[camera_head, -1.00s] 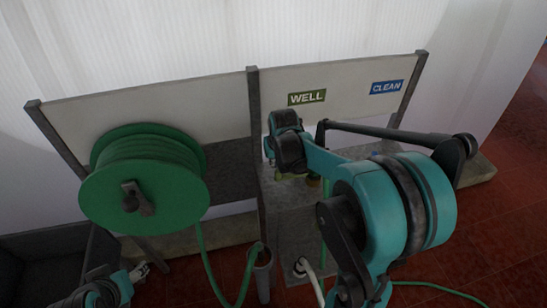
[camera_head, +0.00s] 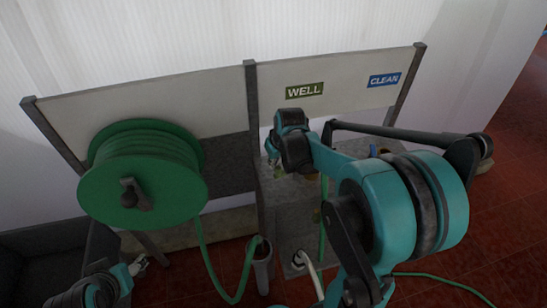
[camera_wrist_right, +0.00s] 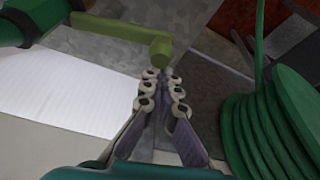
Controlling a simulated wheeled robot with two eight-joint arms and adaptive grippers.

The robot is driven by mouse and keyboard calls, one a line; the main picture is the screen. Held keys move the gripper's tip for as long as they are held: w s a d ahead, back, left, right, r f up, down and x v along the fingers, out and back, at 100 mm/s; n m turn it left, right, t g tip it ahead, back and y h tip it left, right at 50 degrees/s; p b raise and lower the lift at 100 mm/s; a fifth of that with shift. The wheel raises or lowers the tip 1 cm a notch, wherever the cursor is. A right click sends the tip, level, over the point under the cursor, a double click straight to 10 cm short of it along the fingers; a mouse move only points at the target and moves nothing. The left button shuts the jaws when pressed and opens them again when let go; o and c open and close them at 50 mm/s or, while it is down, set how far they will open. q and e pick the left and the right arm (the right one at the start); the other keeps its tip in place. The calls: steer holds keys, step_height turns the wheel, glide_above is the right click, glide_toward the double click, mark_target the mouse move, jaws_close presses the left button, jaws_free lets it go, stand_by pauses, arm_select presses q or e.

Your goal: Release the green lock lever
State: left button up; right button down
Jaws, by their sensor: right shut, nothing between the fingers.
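The green lock lever (camera_wrist_right: 118,28) is an olive-green bar with a round knob at its end, at the top of the right wrist view. My right gripper (camera_wrist_right: 161,75) is shut and empty, its fingertips just below the knob in that view. I cannot tell whether they touch it. In the head view my right gripper (camera_head: 271,152) is in front of the panel below the WELL sign, and the lever is mostly hidden behind the arm. My left gripper (camera_head: 138,267) is low at the left, below the hose reel, too small to read.
A green hose reel (camera_head: 140,185) stands at the left, and it also shows in the right wrist view (camera_wrist_right: 275,125). Its hose hangs to a grey tube (camera_head: 263,270). A WELL sign (camera_head: 304,91) and a CLEAN sign (camera_head: 384,80) are on the back panel. A dark post (camera_head: 254,130) divides the panel.

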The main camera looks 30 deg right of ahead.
mark_target(277, 171)
steer(key=s+n+y+p, duration=0.1)
steer(key=s+n, duration=0.2)
steer(key=n, duration=0.1)
steer(key=shift+s, duration=0.15)
steer(key=s+n, duration=0.1)
steer(key=s+d+n+y, duration=0.1)
steer(key=s+n, duration=0.1)
steer(key=s+d+n+g, duration=0.1)
steer(key=n, duration=0.1)
steer(key=shift+s+y+p, duration=0.15)
steer(key=shift+y+p, duration=0.15)
steer(key=shift+p, duration=0.05)
stand_by(0.5)
